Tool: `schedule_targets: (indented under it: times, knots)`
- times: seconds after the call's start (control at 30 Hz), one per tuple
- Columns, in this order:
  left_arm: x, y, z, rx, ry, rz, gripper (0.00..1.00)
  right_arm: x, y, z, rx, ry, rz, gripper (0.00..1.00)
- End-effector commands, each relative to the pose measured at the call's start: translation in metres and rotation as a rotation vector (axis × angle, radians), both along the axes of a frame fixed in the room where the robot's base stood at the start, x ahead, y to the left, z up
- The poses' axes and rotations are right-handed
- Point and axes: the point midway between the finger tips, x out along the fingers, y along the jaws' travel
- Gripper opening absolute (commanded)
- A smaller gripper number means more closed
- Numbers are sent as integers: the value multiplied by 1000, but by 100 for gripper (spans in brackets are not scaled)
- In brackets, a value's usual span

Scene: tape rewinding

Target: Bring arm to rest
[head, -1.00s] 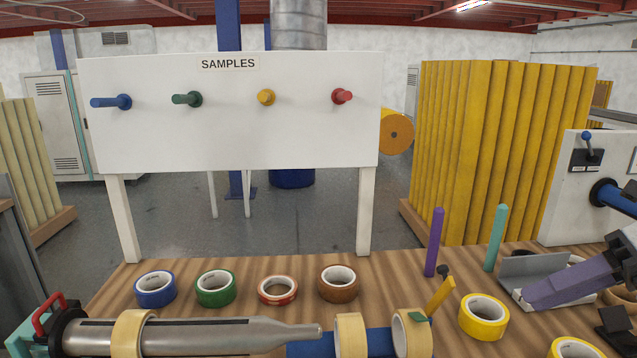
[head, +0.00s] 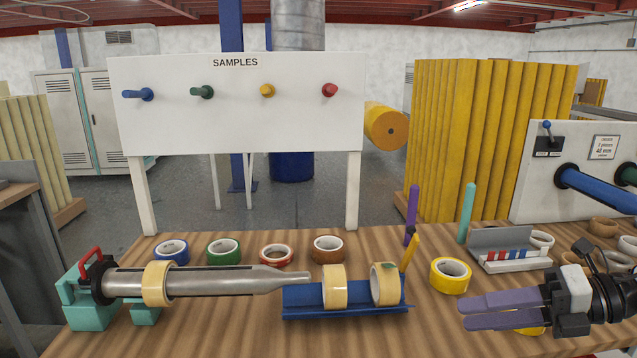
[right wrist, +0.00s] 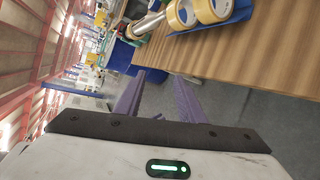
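My right gripper (head: 463,312) comes in from the right, over the front right of the bench, with its purple fingers pointing left. In the right wrist view its two fingers (right wrist: 158,78) stand apart with nothing between them, so it is open. A yellow roll lies partly hidden behind the fingers. My left gripper is not in view. A steel mandrel (head: 220,282) on a teal stand carries one tan tape roll (head: 157,284). Two more tan rolls (head: 335,287) (head: 385,284) stand on a blue tray (head: 305,300) at the mandrel's right end.
Blue, green, red and brown rolls (head: 328,249) lie behind the mandrel. A yellow roll (head: 450,275) lies right of the tray. Purple and teal posts (head: 466,212) stand at the back edge. A grey holder (head: 500,252) and a machine panel (head: 545,180) are at right. The samples board (head: 240,115) stands behind.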

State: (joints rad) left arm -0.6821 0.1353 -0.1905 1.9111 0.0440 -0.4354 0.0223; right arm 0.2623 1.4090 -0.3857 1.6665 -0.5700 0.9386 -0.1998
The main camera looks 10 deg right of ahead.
Motion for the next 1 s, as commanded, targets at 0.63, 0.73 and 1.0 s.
schedule_targets:
  times: [0.63,0.73,1.0]
  knots:
    - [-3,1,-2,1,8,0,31,-54,111,-263,1125,892,-1138,36]
    - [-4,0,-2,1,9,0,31,-100,124,-310,1211,1090,-1362,36]
    - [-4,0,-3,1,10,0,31,-182,154,-366,1286,1390,-1682,36]
